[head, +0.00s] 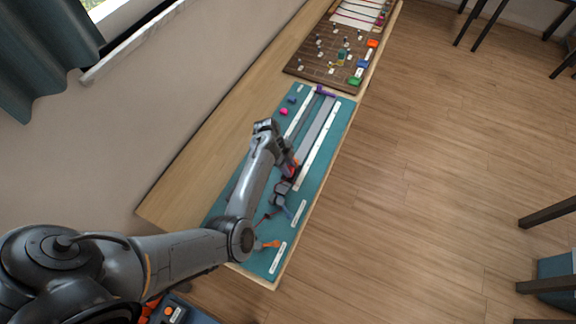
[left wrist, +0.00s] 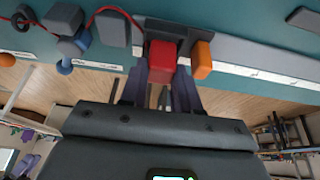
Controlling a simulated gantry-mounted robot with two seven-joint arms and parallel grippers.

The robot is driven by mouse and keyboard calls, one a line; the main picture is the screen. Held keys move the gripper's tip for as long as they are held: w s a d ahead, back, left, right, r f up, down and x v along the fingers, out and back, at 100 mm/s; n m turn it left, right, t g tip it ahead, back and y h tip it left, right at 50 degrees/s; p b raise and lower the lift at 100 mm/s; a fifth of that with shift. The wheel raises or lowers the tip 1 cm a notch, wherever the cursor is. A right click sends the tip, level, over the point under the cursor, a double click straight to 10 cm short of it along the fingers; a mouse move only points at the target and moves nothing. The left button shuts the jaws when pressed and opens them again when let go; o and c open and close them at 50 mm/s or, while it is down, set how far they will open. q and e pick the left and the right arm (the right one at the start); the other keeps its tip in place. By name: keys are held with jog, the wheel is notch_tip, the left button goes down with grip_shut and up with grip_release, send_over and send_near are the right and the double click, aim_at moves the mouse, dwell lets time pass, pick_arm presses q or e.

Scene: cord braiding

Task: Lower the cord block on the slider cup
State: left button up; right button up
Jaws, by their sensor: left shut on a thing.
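A red cord block (left wrist: 162,62) sits between the two fingers of my left gripper (left wrist: 160,76), which is shut on it. A thin red cord (left wrist: 108,11) runs off to the left. The dark grey slider (left wrist: 180,28) lies right by the block in the left wrist view; whether they touch I cannot tell. In the head view, my left gripper (head: 289,168) is over the teal mat, near the lower end of the grey rail, and a bit of red shows there. The cup opening is hidden. My right gripper is not in view.
An orange block (left wrist: 202,60) is just right of the red one. Grey and blue pieces (left wrist: 76,44) stand to the left. The teal mat (head: 262,258) has white label strips. A pink block (head: 284,112) and a brown board (head: 303,62) lie farther up the table.

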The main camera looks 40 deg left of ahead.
pick_arm(q)
jog(key=shift+f, duration=0.75)
jog(key=o, duration=1.1)
jog(key=shift+c, duration=0.2)
jog(key=shift+r, duration=0.1)
jog(key=shift+r+p, duration=0.55)
jog(key=shift+r, duration=0.2)
notch_tip(320, 180, up, 6)
jog(key=p, duration=0.7)
jog(key=shift+r, duration=0.25)
